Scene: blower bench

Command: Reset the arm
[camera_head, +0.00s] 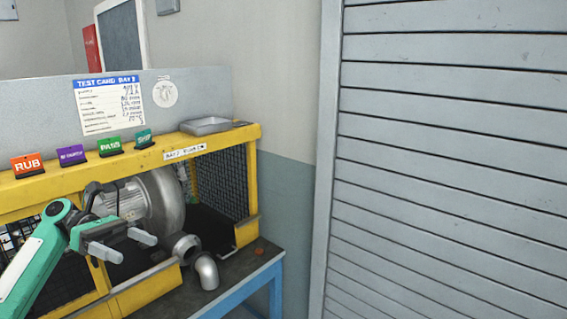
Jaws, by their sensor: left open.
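My left gripper (131,247) shows at the lower left, its green and white arm coming in from the left edge. Its two grey fingers are apart, with nothing between them. It is in front of the yellow blower cage (236,133). The grey blower (165,200) with its motor sits inside the cage, behind the gripper in the picture. My right gripper is not in the picture.
A bent metal pipe (206,271) stands on the dark bench top (245,268) with blue legs. Coloured tags, such as the red RUB tag (27,164), and a metal tray (206,125) are on the cage top. A shutter (450,160) fills the right side.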

